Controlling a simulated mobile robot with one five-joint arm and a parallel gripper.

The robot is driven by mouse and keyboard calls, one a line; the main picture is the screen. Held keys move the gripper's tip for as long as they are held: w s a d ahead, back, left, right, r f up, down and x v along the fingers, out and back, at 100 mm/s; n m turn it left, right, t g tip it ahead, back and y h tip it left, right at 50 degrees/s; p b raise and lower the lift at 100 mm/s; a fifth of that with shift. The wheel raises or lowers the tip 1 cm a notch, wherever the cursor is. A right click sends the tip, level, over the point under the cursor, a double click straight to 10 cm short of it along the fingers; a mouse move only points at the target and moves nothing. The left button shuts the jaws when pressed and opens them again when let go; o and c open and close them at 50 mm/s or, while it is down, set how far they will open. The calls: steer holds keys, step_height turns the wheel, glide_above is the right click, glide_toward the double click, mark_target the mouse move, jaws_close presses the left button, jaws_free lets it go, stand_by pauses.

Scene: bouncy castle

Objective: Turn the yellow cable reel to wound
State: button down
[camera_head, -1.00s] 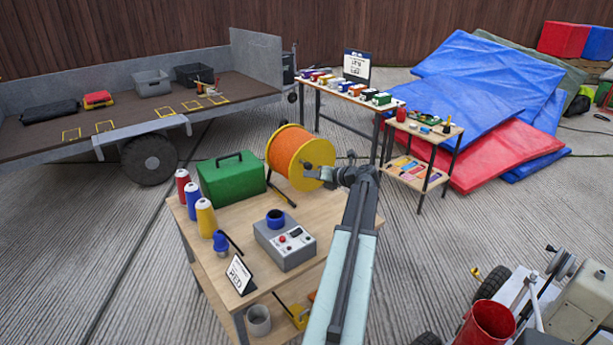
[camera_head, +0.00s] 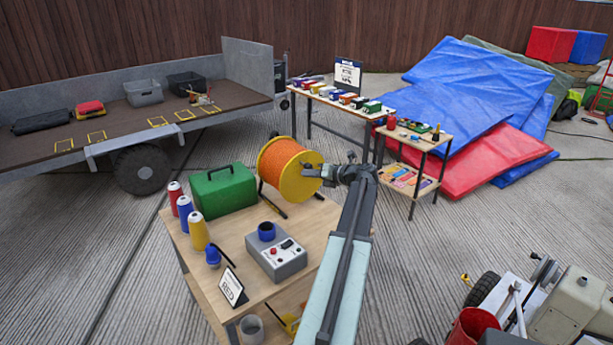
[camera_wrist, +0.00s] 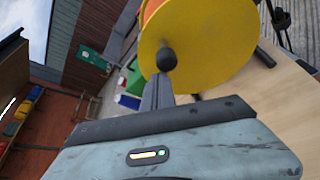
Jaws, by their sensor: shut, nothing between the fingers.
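The yellow cable reel (camera_head: 304,182), wound with orange cable (camera_head: 276,161), stands on dark legs at the back right of the wooden workbench (camera_head: 312,222). My gripper (camera_head: 329,174) is at the right side of its yellow flange. In the wrist view the yellow flange (camera_wrist: 205,50) fills the upper middle. A dark round knob (camera_wrist: 166,60) shows in front of the flange. My gripper (camera_wrist: 160,88) points up at this knob, shut with nothing held. It appears close to or against the knob; I cannot tell whether they touch.
A small shelf (camera_head: 418,144) and a long table (camera_head: 335,103) stand behind.

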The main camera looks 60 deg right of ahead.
steer(key=shift+s+d+r, duration=0.2)
steer(key=shift+d, duration=0.2)
stand_by(0.5)
steer(key=w+a, duration=0.2)
steer(key=a, duration=0.2)
steer(key=s, duration=1)
steer(key=shift+s+a, duration=0.15)
steer(key=shift+s, duration=0.1)
